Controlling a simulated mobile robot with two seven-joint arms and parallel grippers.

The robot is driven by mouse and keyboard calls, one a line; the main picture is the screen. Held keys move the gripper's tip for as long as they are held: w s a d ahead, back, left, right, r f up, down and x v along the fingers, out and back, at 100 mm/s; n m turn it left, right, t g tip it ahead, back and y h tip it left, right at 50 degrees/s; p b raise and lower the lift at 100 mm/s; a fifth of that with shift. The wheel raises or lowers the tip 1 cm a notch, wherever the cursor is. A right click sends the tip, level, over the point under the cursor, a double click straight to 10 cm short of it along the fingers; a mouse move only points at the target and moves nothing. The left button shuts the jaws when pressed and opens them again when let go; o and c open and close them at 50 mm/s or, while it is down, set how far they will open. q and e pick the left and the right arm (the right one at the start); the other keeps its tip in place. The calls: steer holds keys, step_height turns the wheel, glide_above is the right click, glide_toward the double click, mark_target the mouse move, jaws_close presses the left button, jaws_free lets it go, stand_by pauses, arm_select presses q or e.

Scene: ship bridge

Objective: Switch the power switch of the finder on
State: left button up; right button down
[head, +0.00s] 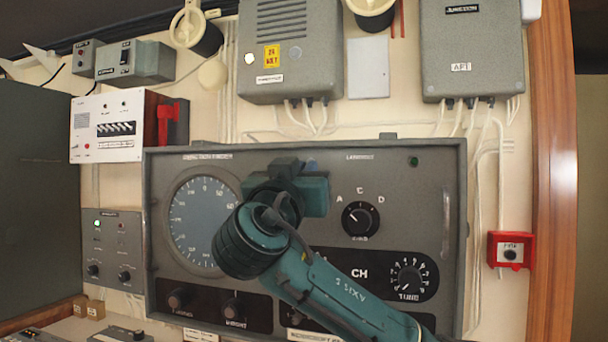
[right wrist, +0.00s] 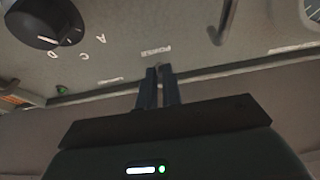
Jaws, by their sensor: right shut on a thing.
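The finder (head: 435,235) is a wide grey panel with a round blue-grey dial (head: 195,225) at its left and a black A-C-D knob (head: 360,219). My right gripper (right wrist: 158,72) is at the panel's upper middle and hides the power switch in the head view. In the right wrist view, which is turned over, its narrow fingers are close together at the POWER label (right wrist: 156,49). They are shut on the small power switch (right wrist: 158,66), of which only a bit shows between the tips. Its up or down position cannot be told. My left gripper is not in view.
A small green lamp (head: 413,161) is at the panel's upper right. Grey boxes (head: 290,50) with cables hang above the panel. A red call point (head: 510,250) is on the wall at the right. A hooked metal part (right wrist: 225,22) stands out beside my fingers.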

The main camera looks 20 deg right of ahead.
steer(key=r+g+y, duration=0.1)
steer(key=g, duration=0.1)
steer(key=r+g+y, duration=0.1)
steer(key=g, duration=0.1)
steer(key=shift+s+a+y, duration=0.15)
steer(key=shift+a+y, duration=0.05)
steer(key=shift+y, duration=0.2)
steer(key=shift+d+r+g+y, duration=0.1)
steer(key=shift+r+g+y, duration=0.25)
steer(key=shift+g+y, duration=0.4)
steer(key=shift+d+r+g+y, duration=0.1)
steer(key=shift+r+g+y, duration=0.3)
steer(key=shift+g, duration=0.65)
steer(key=c, duration=1.6)
jaws_free()
steer(key=shift+w, duration=0.2)
steer(key=shift+o, duration=0.2)
